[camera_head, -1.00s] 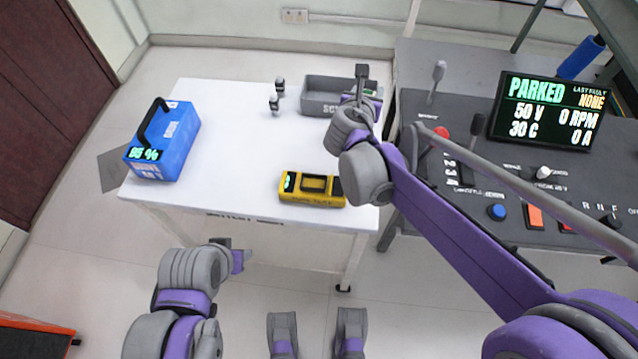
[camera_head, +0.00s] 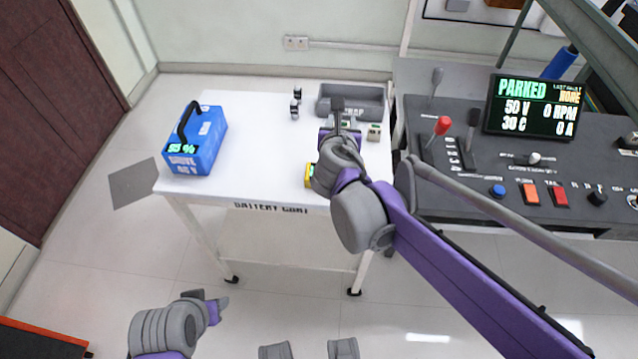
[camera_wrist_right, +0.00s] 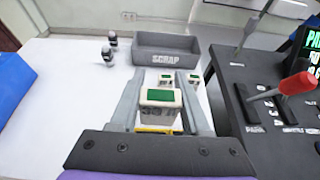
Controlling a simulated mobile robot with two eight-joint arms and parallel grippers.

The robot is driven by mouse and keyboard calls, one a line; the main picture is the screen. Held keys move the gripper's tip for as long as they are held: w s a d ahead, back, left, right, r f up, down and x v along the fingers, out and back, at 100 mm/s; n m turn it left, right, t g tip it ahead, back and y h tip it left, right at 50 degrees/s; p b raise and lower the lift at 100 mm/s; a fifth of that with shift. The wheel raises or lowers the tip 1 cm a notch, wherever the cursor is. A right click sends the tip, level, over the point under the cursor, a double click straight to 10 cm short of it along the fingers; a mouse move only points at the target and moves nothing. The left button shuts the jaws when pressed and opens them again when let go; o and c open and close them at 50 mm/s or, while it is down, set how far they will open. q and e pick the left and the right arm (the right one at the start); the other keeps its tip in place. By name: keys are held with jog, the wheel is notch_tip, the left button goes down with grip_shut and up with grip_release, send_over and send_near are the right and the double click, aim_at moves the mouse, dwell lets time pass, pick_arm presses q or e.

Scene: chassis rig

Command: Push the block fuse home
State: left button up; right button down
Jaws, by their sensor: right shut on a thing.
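A white block fuse with a green top (camera_wrist_right: 160,104) sits between the fingers of my right gripper (camera_wrist_right: 161,88) in the right wrist view, and the gripper is shut on it. Yellow shows just below the block, where the yellow case (camera_head: 308,176) lies, mostly hidden behind my right arm in the head view. Whether the block touches anything below cannot be told. In the head view my right gripper (camera_head: 340,122) is over the white cart, in front of the scrap bin. My left gripper (camera_head: 215,302) is low at the left, away from the cart; its jaw opening is unclear.
The grey scrap bin (camera_head: 352,101) stands at the cart's back, with similar small blocks (camera_head: 374,132) in front. Two small dark-and-white pieces (camera_head: 295,103) stand left of it. A blue battery (camera_head: 195,139) is at the left. The control console (camera_head: 520,190) with levers is at the right.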

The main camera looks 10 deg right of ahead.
aim_at(310, 167)
jog(key=f, duration=0.2)
jog(key=f+b, duration=0.1)
jog(key=f, duration=0.3)
jog(key=shift+s+a+f, duration=0.15)
jog(key=shift+s+a, duration=0.15)
jog(key=shift+a, duration=0.1)
pick_arm(q)
jog(key=shift+s+a+f+b, duration=0.2)
jog(key=shift+f+b, duration=0.15)
jog(key=shift+f, duration=0.35)
jog(key=shift+s+a+f+b, duration=0.2)
jog(key=shift+f+b, duration=0.15)
jog(key=shift+f, duration=0.35)
pick_arm(e)
jog(key=shift+f, duration=1.8)
jog(key=shift+f, duration=0.15)
jog(key=shift+c, duration=1.8)
grip_release()
pick_arm(q)
jog(key=shift+f, duration=0.1)
